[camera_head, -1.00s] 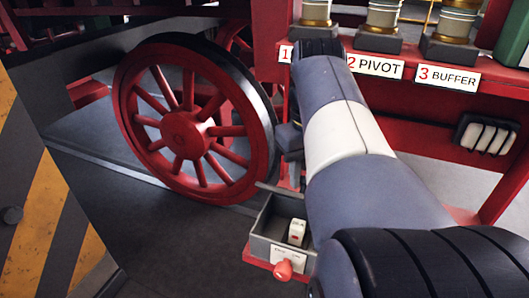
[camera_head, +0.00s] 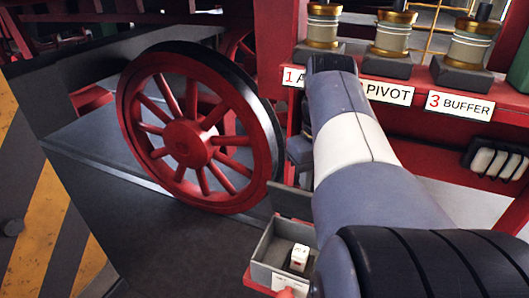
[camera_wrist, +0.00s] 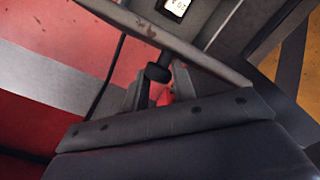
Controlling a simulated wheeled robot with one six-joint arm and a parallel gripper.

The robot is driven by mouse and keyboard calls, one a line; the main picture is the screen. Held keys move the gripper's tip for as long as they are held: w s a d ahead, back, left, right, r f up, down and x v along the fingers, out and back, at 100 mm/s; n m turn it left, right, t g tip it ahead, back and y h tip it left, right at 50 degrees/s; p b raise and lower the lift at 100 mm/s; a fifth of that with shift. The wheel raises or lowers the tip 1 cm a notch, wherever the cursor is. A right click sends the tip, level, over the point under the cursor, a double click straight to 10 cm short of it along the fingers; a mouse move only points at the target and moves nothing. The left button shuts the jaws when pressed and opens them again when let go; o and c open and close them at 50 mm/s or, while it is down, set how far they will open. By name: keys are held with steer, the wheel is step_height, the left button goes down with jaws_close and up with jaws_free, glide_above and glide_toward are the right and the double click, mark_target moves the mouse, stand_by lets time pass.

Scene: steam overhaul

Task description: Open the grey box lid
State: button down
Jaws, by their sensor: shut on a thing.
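The grey box (camera_head: 268,247) sits low at the bottom centre of the head view, open at the top. Its grey lid (camera_head: 289,204) is raised at the box's far side; my arm hides its right part. A white labelled block (camera_head: 299,257) lies inside the box, and its label shows at the top of the wrist view (camera_wrist: 176,6). In the wrist view, my gripper (camera_wrist: 160,85) is shut on a dark handle (camera_wrist: 157,72) beside a long grey edge, seemingly the lid's. Something red shows between the fingers. My arm hides the gripper in the head view.
A red spoked wheel (camera_head: 195,140) stands left of the box. A striped panel (camera_head: 40,220) is at the far left. A red bench (camera_head: 430,125) with brass-topped cylinders and number signs, including 3 BUFFER (camera_head: 460,104), stands behind my arm. Dark floor lies between.

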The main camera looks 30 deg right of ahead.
steer(key=shift+s+f, duration=0.15)
steer(key=shift+f, duration=0.15)
steer(key=c, duration=1.6)
jaws_free()
steer(key=o, duration=0.5)
steer(key=shift+s+d, duration=0.15)
steer(key=shift+d, duration=0.1)
steer(key=shift+a, duration=0.15)
